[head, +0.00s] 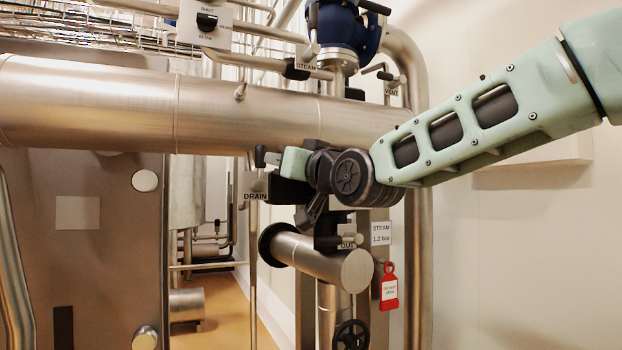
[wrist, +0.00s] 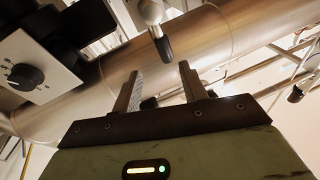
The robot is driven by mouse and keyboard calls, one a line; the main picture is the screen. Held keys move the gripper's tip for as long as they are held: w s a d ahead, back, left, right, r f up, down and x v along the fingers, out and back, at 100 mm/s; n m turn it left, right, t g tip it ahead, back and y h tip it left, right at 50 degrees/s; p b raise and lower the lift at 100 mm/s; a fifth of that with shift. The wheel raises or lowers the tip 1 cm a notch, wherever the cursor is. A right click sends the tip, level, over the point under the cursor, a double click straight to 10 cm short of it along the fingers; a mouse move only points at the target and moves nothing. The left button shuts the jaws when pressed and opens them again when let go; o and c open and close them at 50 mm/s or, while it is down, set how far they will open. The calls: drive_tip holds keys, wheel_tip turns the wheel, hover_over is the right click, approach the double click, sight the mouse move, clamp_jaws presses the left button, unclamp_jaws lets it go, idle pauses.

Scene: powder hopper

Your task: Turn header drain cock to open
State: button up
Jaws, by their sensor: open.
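My gripper (head: 262,157) is below the large steel header pipe, just above the DRAIN label (head: 255,196), and points left in the head view. In the wrist view its two fingers (wrist: 161,68) are apart, with nothing clamped between them. A small lever with a black grip and a metal body (wrist: 163,46) is just beyond the fingertips, its tip lined up with the gap. It looks like the drain cock, though I cannot read a label on it there.
The header pipe (head: 110,95) runs close above my gripper. A capped outlet pipe (head: 318,259) and a red tag (head: 389,290) are below. Floor shows at lower left.

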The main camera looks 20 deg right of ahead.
drive_tip(key=p+v, duration=0.8)
drive_tip(key=p, duration=0.2)
drive_tip(key=shift+p, duration=0.4)
drive_tip(key=shift+d, duration=0.1)
idle(0.5)
drive_tip(key=s+a+f+n+g, duration=0.1)
drive_tip(key=s+a+f+g, duration=0.15)
drive_tip(key=f, duration=0.35)
drive_tip(key=s+a+f+n+g+y, duration=0.1)
drive_tip(key=s+a+f+g, duration=0.1)
drive_tip(key=a+f+g, duration=0.3)
drive_tip(key=s+a+f+n+g, duration=0.1)
drive_tip(key=s+a+f+g, duration=0.15)
drive_tip(key=f, duration=0.55)
drive_tip(key=s+f+n+g+h, duration=0.2)
drive_tip(key=s+f+g, duration=0.3)
drive_tip(key=s, duration=0.4)
drive_tip(key=s+d+f+n+g+h, duration=0.1)
drive_tip(key=s+f+g, duration=0.3)
drive_tip(key=s, duration=0.5)
wheel_tip(320, 180, down, 2)
drive_tip(key=shift+s+f+n+g+h, duration=0.1)
drive_tip(key=shift+s+n+g+h, duration=0.1)
drive_tip(key=shift+n+g+h, duration=0.3)
